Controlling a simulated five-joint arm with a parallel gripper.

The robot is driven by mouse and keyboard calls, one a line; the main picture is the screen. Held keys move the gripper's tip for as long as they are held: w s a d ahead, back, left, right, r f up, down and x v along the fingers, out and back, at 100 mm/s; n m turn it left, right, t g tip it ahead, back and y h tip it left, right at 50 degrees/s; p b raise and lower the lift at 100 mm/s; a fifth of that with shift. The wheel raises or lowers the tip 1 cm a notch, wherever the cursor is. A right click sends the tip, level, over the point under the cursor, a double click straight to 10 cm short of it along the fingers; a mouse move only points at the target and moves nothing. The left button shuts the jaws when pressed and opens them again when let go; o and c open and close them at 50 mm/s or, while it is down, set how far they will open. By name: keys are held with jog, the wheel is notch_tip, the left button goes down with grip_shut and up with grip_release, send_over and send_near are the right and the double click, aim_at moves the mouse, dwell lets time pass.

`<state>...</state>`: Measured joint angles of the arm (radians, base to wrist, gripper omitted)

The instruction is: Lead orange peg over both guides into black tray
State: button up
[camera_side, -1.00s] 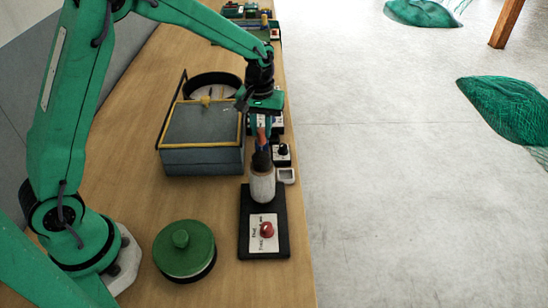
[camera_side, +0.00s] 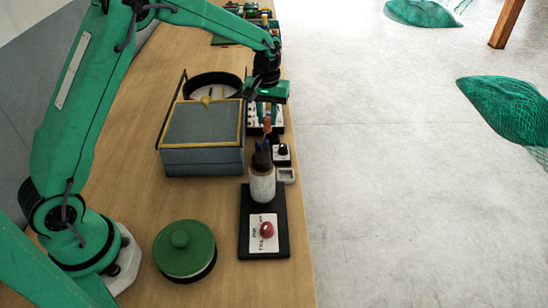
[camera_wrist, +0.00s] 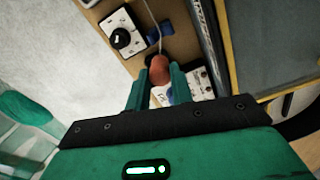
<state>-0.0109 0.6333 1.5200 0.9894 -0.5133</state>
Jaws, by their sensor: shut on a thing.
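My gripper (camera_wrist: 156,84) is shut on the orange peg (camera_wrist: 160,70), which sits between the fingertips in the wrist view. A pale cord (camera_wrist: 157,38) runs away from the peg past a blue piece (camera_wrist: 161,33), which may be a guide. In the side view the peg (camera_side: 267,126) hangs below my gripper, above the row of small devices. A blue upright piece (camera_side: 262,146) stands behind the bottle, partly hidden. A black flat tray or base (camera_side: 246,243) lies nearer the camera. I cannot tell whether the cord touches either guide.
A grey-blue box (camera_side: 200,160) is left of my gripper. A black-knobbed device (camera_side: 281,153) and green lidded pot (camera_side: 184,248) are nearby.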

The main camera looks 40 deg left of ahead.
jog(key=shift+w+a+f, duration=0.1)
jog(key=shift+w+f, duration=0.35)
jog(key=shift+f, duration=0.3)
jog(key=shift+w+a+f, duration=0.15)
jog(key=shift+w+f, duration=0.25)
jog(key=shift+f, duration=0.4)
jog(key=shift+w+a+f, duration=0.1)
jog(key=shift+w+f, duration=0.35)
jog(key=shift+f, duration=0.3)
jog(key=shift+f, duration=0.3)
jog(key=o, duration=1)
jog(key=shift+o, duration=0.2)
jog(key=shift+r, duration=0.1)
notch_tip(320, 180, up, 8)
dwell(0.3)
